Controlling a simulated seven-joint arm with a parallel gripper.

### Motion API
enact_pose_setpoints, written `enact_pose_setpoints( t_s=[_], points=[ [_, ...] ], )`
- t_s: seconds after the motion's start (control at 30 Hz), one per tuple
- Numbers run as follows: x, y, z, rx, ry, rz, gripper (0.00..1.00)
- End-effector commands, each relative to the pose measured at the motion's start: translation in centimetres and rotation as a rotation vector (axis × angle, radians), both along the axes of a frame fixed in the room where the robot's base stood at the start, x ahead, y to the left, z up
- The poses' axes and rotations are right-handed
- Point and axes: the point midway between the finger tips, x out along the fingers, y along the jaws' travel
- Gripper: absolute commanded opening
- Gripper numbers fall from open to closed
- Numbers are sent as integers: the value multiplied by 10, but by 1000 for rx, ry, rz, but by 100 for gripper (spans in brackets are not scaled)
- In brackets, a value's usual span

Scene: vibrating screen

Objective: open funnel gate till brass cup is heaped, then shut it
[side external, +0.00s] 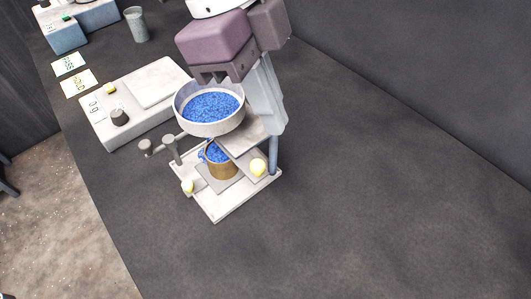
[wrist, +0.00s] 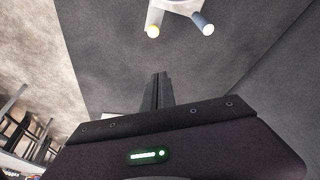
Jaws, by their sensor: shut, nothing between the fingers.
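The funnel (side external: 208,128) is a wide white bowl holding blue grains, raised on a stand with a white base (side external: 228,207). A flat grey plate (side external: 243,138) sits below its right side; I cannot tell whether it is the gate or how far open it is. The brass cup (side external: 223,170) stands under the funnel with blue grains at its top. Whether they are heaped or still falling is unclear. My gripper (wrist: 157,78) is shut and empty. In the side view its body is above and behind the funnel, with its fingertips not clearly visible.
A white console (side external: 125,120) with a dark knob stands left of the stand. PASS (side external: 68,64) and HOLD (side external: 79,84) cards, a grey cup (side external: 138,25) and a bluish device (side external: 66,38) lie beyond. The table's right side is clear.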

Motion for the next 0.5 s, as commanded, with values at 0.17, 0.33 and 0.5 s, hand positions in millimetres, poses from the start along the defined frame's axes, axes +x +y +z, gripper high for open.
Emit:
enact_pose_setpoints(
  t_s=[0.17,0.33,0.5],
  points=[
    [0,-2,-1,-3,2,-9,0],
    [0,-2,-3,-2,1,-7,0],
    [-3,-9,-24,1,3,-8,0]
  ],
)
